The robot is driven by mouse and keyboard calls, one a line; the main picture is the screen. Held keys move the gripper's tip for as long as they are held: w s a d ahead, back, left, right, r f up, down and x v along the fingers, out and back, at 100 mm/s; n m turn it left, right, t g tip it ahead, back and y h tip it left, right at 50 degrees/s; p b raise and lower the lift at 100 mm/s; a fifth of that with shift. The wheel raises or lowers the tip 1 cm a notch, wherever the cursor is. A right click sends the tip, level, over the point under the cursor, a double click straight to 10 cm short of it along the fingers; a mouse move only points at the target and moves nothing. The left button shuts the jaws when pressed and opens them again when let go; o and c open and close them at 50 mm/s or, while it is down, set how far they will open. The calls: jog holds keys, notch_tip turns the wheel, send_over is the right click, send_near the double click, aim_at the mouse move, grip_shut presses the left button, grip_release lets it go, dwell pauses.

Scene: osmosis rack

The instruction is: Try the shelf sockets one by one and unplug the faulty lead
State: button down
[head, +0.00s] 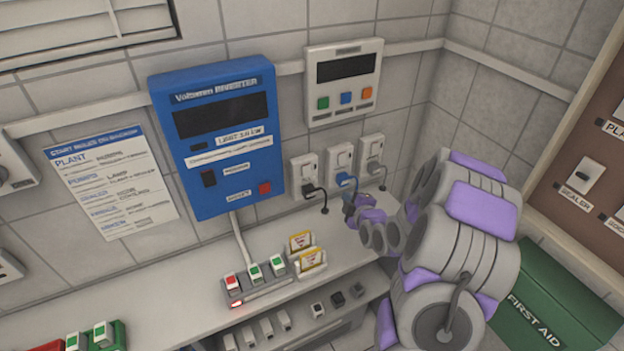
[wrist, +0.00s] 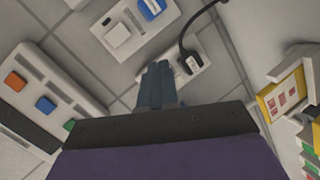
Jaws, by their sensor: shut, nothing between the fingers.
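Three white wall sockets stand in a row above the shelf in the head view. The left one holds a black plug (head: 309,187), the middle one a blue plug (head: 346,179), and the right one a grey plug (head: 375,168). My gripper (head: 350,203) is in front of and below the middle socket, partly hidden by my arm. In the wrist view my gripper (wrist: 158,68) is shut and empty. Its tips are close beside the black plug (wrist: 190,65) on its white socket; I cannot tell if they touch. The blue plug (wrist: 151,8) shows at the top edge.
A blue inverter box (head: 220,150) and a white panel (head: 343,85) with three buttons hang on the wall. A switch strip (head: 262,286) and yellow-labelled cards (head: 302,241) occupy the shelf (head: 185,293). A green first aid box (head: 555,300) stands at the right.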

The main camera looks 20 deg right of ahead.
aim_at(308, 176)
jog(key=s+a+r+n+t+y, duration=0.1)
jog(key=a+n+t+y, duration=0.1)
jog(key=a+n, duration=0.4)
jog(key=shift+s+r+n+t+y, duration=0.3)
jog(key=shift+s+r, duration=0.05)
jog(key=shift+w, duration=0.15)
jog(key=w, duration=0.4)
jog(key=w+f, duration=0.1)
jog(key=w, duration=0.4)
jog(key=w+b, duration=0.1)
jog(key=w, duration=0.3)
jog(key=shift+w+a+f, duration=0.2)
jog(key=shift+w+f, duration=0.1)
jog(key=shift+f, duration=0.1)
